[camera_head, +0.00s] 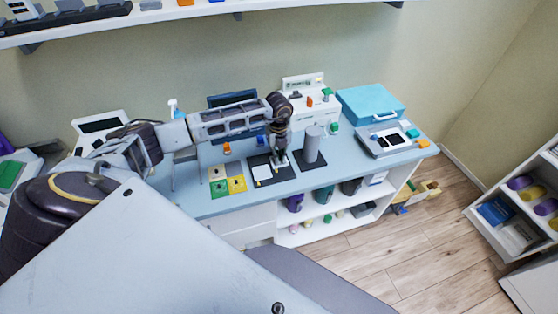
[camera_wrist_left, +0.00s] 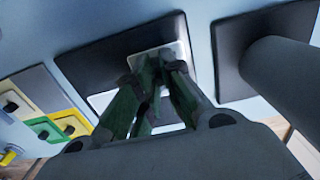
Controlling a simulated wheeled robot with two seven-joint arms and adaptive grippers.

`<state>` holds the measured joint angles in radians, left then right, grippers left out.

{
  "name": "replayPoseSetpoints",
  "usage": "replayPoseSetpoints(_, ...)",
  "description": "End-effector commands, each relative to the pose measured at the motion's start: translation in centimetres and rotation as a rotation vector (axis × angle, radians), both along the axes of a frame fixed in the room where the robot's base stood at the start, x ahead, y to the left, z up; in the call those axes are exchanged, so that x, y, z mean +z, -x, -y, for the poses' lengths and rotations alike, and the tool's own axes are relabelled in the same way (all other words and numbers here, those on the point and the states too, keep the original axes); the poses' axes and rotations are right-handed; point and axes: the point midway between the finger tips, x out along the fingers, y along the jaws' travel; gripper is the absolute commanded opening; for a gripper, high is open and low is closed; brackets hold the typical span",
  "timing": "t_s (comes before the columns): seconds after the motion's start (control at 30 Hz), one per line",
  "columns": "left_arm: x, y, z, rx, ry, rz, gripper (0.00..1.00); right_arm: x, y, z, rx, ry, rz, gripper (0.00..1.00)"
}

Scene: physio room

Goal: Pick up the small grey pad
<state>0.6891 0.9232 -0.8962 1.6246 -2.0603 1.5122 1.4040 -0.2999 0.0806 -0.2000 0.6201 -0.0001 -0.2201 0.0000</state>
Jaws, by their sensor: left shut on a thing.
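My left gripper (camera_head: 281,158) reaches down over a dark square mat (camera_head: 284,174) on the blue-grey counter. It is shut on a small light grey pad, whose pale flat edge (camera_wrist_left: 177,48) shows beyond the fingers in the left wrist view. The fingers (camera_wrist_left: 152,90) hide much of the pad, and I cannot tell whether it touches the mat. A white square (camera_head: 262,172) lies on the same mat, left of the fingers. My right gripper is not in view.
A grey cylinder (camera_head: 313,146) stands on another dark mat just right of the gripper. Knobbed grey (camera_head: 217,173), green (camera_head: 219,189) and yellow (camera_head: 237,184) tiles lie to the left. A blue case (camera_head: 371,103) and a grey tray (camera_head: 388,140) are further right.

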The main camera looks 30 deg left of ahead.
Motion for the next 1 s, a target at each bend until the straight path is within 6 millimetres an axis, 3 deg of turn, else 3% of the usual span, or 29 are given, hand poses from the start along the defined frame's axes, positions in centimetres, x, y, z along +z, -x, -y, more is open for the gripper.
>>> replayPoseSetpoints(0.27, 0.0, 0.0, 0.0, 0.000, -0.001, -0.001, 0.00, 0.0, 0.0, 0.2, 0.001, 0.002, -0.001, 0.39)
replayPoseSetpoints(0.47, 1.2, -0.1, 0.0, 0.001, 0.000, 0.001, 0.00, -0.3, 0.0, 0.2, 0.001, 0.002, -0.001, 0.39)
replayPoseSetpoints(1.0, 8.4, -0.1, 0.0, 0.000, -0.001, 0.002, 0.00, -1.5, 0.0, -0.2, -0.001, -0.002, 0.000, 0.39)
